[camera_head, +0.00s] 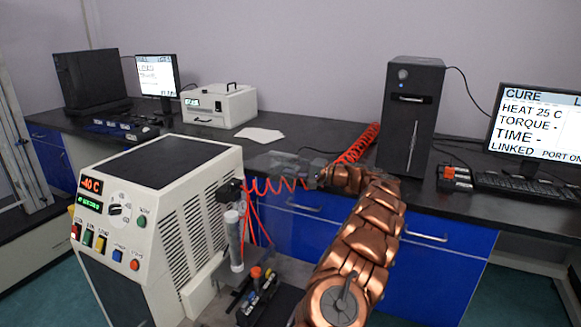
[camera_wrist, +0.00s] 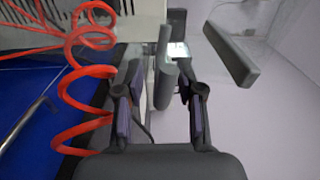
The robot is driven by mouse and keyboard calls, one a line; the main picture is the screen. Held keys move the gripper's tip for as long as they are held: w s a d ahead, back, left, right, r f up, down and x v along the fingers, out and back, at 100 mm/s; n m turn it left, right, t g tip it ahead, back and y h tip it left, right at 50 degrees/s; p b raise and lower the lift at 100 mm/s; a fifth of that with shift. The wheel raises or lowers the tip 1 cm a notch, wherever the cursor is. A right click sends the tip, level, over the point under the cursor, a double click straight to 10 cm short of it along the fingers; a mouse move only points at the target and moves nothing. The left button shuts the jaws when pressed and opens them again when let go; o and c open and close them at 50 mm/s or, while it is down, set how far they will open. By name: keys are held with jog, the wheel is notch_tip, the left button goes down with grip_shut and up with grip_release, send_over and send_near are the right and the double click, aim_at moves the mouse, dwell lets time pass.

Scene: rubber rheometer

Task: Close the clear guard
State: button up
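The clear guard (camera_head: 272,162) looks like a faint grey see-through panel in the head view, to the right of the white machine and in front of the bench. Its outline is hard to make out. In the wrist view a grey upright handle-like bar (camera_wrist: 165,84) shows between the fingers, with a gap on each side. I cannot tell how deep it sits between them. My gripper (camera_wrist: 160,88) is open. In the head view my gripper (camera_head: 316,176) is small and partly hidden at the end of my copper arm, next to the guard.
The white machine (camera_head: 160,215) stands at left with a panel of buttons. A red coiled hose (camera_head: 270,186) hangs close to my gripper and fills the left of the wrist view (camera_wrist: 85,75). A black tower (camera_head: 409,115) and a monitor (camera_head: 535,120) stand on the bench.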

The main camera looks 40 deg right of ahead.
grip_shut()
dwell(0.7)
